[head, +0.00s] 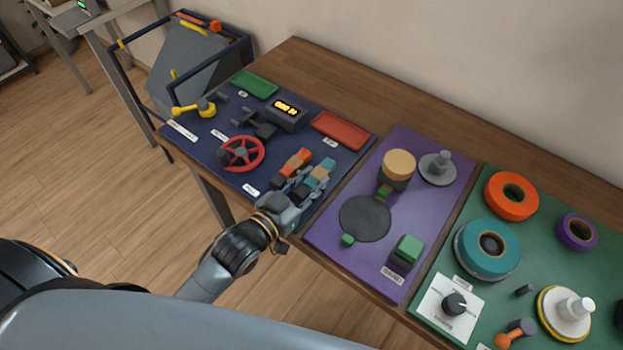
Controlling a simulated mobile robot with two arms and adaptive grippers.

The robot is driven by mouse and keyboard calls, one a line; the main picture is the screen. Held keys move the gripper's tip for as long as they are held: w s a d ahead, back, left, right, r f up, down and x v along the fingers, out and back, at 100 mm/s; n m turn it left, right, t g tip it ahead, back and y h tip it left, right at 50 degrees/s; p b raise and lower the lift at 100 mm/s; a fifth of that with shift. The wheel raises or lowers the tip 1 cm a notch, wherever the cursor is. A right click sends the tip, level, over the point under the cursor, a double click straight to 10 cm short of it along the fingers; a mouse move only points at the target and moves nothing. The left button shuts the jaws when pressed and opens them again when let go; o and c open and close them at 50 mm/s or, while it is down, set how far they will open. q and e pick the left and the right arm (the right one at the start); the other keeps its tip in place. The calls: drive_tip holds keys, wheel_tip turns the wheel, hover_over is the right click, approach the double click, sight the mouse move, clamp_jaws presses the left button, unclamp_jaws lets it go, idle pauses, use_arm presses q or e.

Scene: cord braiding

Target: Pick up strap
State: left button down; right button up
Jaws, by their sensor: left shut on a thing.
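My left gripper (305,186) reaches over the front right part of the dark blue mat. It is shut on a short teal and tan banded piece (320,172), which looks like the strap. The fingers hide part of this piece, and I cannot tell whether it is clear of the mat. A similar orange and tan banded piece (293,163) lies just left of the fingers. My right gripper is not in view.
The dark blue mat (222,177) also bears a red handwheel (241,153), a display box (287,114), a green tray (254,84) and a red tray (341,130). A purple mat (330,232) and a green mat (428,290) with spools lie to the right.

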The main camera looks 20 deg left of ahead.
use_arm(q)
drive_tip(key=s+d+r+p, duration=0.5)
drive_tip(key=s+r+p, duration=0.6)
drive_tip(key=s+p, duration=0.2)
drive_tip(key=shift+r+p, duration=0.2)
drive_tip(key=shift+p, duration=0.35)
drive_tip(key=shift+d, duration=0.1)
